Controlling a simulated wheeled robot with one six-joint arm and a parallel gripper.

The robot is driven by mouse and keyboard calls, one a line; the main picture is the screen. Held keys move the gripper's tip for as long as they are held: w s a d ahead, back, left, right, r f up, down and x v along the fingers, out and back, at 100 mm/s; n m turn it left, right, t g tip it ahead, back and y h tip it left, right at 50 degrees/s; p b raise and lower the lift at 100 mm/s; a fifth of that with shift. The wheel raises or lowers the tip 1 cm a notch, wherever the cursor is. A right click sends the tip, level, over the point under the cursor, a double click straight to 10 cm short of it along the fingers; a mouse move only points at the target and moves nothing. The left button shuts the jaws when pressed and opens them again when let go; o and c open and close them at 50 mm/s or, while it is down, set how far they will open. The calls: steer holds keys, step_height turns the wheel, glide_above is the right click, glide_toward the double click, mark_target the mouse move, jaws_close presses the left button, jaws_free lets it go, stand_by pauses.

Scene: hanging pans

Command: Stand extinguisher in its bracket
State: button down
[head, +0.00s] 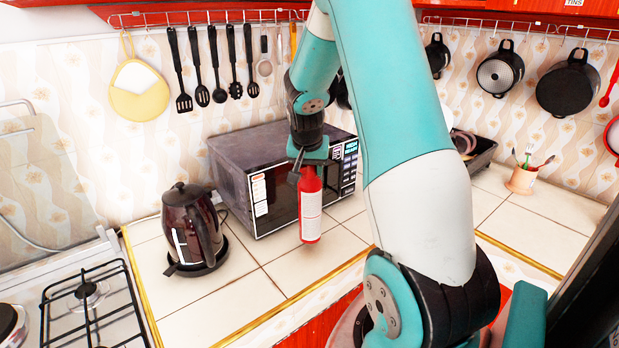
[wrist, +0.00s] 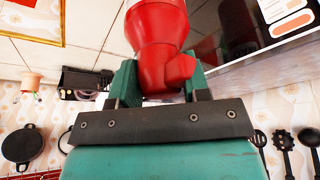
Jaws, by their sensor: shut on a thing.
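The red fire extinguisher (head: 310,208) with a white label hangs upright below my gripper (head: 309,165) in the head view, in front of the microwave. Its base appears to be above the tiled counter, though the exact gap cannot be told. In the wrist view the red extinguisher (wrist: 158,45) sits between the two green fingers of my gripper (wrist: 158,80), which is shut on its upper part. I cannot make out a bracket in either view.
A microwave (head: 250,180) stands behind the extinguisher. A dark kettle (head: 192,225) is to the left, beside a gas hob (head: 85,300). Utensils and pans hang on wall rails. A utensil pot (head: 522,180) stands at right. Counter tiles (head: 300,268) in front are clear.

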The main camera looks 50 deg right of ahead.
mark_target(310, 203)
steer(key=shift+f+p, duration=0.45)
steer(key=shift+f, duration=1.6)
steer(key=c, duration=0.6)
jaws_free()
